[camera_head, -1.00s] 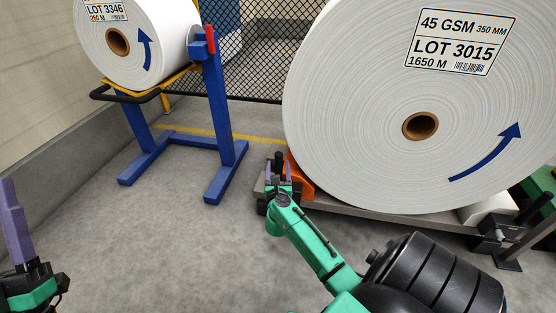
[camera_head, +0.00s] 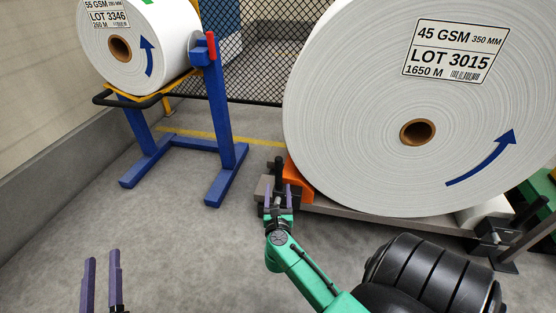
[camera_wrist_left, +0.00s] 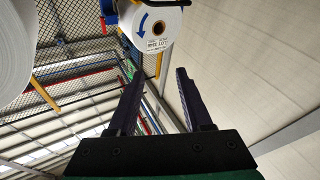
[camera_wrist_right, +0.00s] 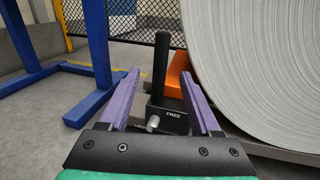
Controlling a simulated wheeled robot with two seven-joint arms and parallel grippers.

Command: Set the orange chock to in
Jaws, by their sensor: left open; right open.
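The orange chock (camera_head: 297,183) lies against the lower left of the big white roll (camera_head: 345,110). In the right wrist view the chock (camera_wrist_right: 178,76) is partly hidden behind a black upright handle (camera_wrist_right: 161,62) and my right finger. The handle stands on a dark block (camera_wrist_right: 168,117) with a "FREE" label and a pale round knob (camera_wrist_right: 153,123). My right gripper (camera_head: 278,190) is open, its fingers on either side of the handle in the picture; I cannot tell if they touch it. My left gripper (camera_head: 101,258) is open and empty, low at left.
A blue stand (camera_head: 219,140) with a smaller white roll (camera_head: 135,45) is at back left. A grey rail (camera_head: 385,219) runs beneath the big roll. A black mesh fence (camera_head: 255,60) is behind. The grey floor (camera_head: 180,240) at front left is clear.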

